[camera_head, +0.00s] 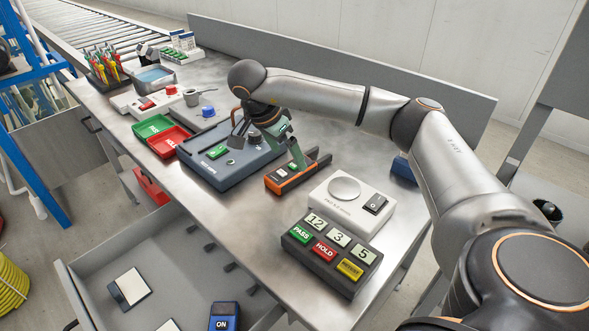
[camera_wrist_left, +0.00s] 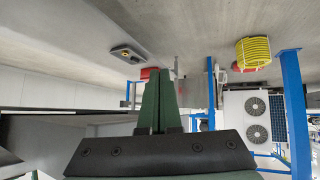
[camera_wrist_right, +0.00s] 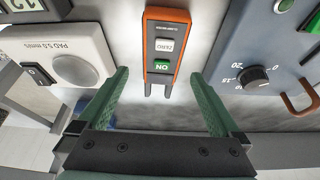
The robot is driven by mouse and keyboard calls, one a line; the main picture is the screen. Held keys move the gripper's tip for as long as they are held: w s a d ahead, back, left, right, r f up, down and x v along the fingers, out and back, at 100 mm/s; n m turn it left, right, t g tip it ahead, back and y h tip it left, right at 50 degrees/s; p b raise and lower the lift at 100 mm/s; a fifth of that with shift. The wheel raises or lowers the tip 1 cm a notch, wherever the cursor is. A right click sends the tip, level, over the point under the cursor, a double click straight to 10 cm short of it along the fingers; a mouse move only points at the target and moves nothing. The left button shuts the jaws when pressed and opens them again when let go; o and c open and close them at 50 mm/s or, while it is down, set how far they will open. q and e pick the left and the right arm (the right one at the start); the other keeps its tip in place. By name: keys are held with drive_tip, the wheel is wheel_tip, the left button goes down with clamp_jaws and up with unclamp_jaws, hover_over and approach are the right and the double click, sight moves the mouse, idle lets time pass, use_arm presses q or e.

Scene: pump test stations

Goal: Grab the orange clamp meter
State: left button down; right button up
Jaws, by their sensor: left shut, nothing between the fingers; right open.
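The orange clamp meter (camera_head: 292,176) lies on the steel bench, between the blue-grey pump test unit and the white pad tester. It has a dark face with a white ZERO button and a green ON button, plus dark prongs at one end. My right gripper (camera_head: 287,146) is open just above it. In the right wrist view the meter (camera_wrist_right: 165,45) lies ahead of and between the spread green fingers (camera_wrist_right: 160,78), and nothing is gripped. My left gripper (camera_wrist_left: 155,75) shows only in the left wrist view; its green fingers are shut and empty.
The blue-grey test unit (camera_head: 225,160) and the white pad tester (camera_head: 350,203) stand close on either side of the meter. A PASS/HOLD button box (camera_head: 325,255) sits at the front. Green (camera_head: 153,127) and red trays lie further back. An open drawer (camera_head: 85,275) is below.

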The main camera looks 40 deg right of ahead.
sight(294, 165)
drive_tip(key=x, duration=0.5)
drive_tip(key=shift+w+d+f+b, duration=0.1)
drive_tip(key=shift+d+f+b, duration=0.1)
drive_tip(key=shift+b, duration=0.15)
drive_tip(key=shift+r, duration=0.1)
clamp_jaws()
idle(0.4)
